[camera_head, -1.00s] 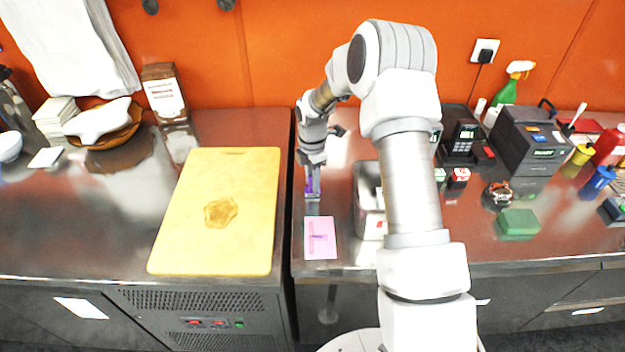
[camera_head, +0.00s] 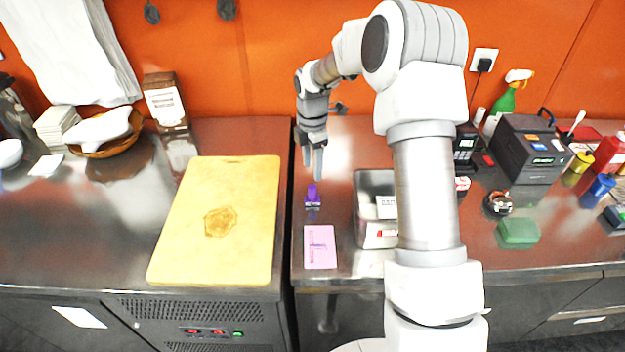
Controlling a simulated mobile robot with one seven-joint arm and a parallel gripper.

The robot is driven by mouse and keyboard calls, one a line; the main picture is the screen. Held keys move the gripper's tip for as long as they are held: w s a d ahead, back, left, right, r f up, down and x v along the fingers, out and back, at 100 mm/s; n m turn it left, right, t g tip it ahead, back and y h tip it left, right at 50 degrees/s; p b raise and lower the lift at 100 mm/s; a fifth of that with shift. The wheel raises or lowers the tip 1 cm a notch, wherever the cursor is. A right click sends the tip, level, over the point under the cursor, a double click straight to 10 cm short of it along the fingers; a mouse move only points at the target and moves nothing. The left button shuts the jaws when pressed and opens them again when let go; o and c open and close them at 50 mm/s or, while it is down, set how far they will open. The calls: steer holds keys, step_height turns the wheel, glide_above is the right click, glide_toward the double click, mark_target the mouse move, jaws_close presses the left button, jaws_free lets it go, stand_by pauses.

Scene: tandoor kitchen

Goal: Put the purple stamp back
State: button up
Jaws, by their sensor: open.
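The purple stamp (camera_head: 312,196) stands on the steel counter, just behind a pink card (camera_head: 320,247) with a dark mark on it. My gripper (camera_head: 313,172) is open and empty, above and slightly behind the stamp, with its fingers pointing down and apart from it. A metal tray (camera_head: 366,183) holding white labelled items is to the right of the stamp, partly hidden by my arm.
A yellow cutting board (camera_head: 190,225) with a flatbread (camera_head: 220,221) lies to the left. On the right are a dark cash box (camera_head: 530,150), a green block (camera_head: 518,229) and several bottles.

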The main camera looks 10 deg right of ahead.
steer(key=s+r+m+t+h, duration=0.1)
steer(key=s+r+m, duration=0.4)
steer(key=r, duration=0.4)
steer(key=s+r+m+t, duration=0.1)
steer(key=s+r+m, duration=0.3)
steer(key=s+r, duration=0.5)
steer(key=s+r+m+t+y, duration=0.1)
steer(key=s+r+m+t, duration=0.2)
steer(key=s+m, duration=0.9)
steer(key=s, duration=0.6)
steer(key=shift+s+r+t, duration=0.2)
steer(key=shift+t, duration=0.1)
